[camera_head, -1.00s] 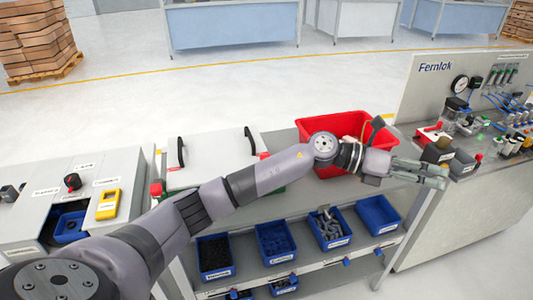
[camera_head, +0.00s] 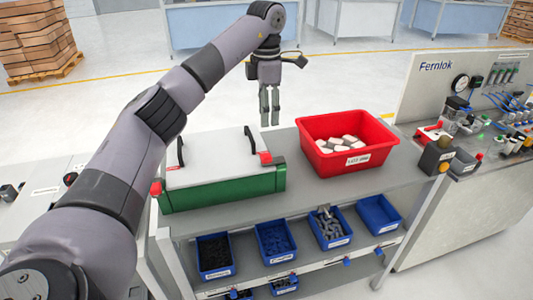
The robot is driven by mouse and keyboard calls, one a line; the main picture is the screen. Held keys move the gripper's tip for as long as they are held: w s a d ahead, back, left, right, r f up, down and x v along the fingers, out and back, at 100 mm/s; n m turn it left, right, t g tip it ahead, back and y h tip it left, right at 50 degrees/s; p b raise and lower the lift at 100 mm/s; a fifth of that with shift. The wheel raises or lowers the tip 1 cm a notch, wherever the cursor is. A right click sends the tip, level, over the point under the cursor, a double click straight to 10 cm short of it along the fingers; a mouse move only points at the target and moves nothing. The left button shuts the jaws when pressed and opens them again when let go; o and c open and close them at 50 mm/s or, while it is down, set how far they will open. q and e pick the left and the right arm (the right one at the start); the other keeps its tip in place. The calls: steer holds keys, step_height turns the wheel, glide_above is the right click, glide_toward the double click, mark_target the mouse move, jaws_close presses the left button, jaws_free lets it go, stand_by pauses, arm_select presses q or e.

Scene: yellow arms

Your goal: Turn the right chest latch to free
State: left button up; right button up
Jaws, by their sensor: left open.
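The chest (camera_head: 222,190) is a green box with a light grey lid (camera_head: 210,159) and two black handles, on the grey workbench. Its right latch (camera_head: 265,158) is a small red piece at the lid's right front corner. The left latch (camera_head: 156,188), also red, is at the left front corner. My left gripper (camera_head: 269,122) points down, open and empty, behind the bench top between the chest and the red bin. It is apart from the right latch, up and beyond it in the picture. My right gripper is not in view.
A red bin (camera_head: 376,156) with white pieces stands right of the chest. Blue bins (camera_head: 216,273) sit on the shelf below. A Fernlok panel (camera_head: 436,68) with gauges stands at the right. My left arm covers the left side.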

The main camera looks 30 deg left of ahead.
mark_target(266, 155)
arm_select(q)
step_height(266, 155, down, 12)
steer(key=p, duration=0.2)
steer(key=shift+r+p, duration=0.1)
steer(key=shift+p, duration=0.3)
steer(key=shift+f, duration=0.8)
jaws_close()
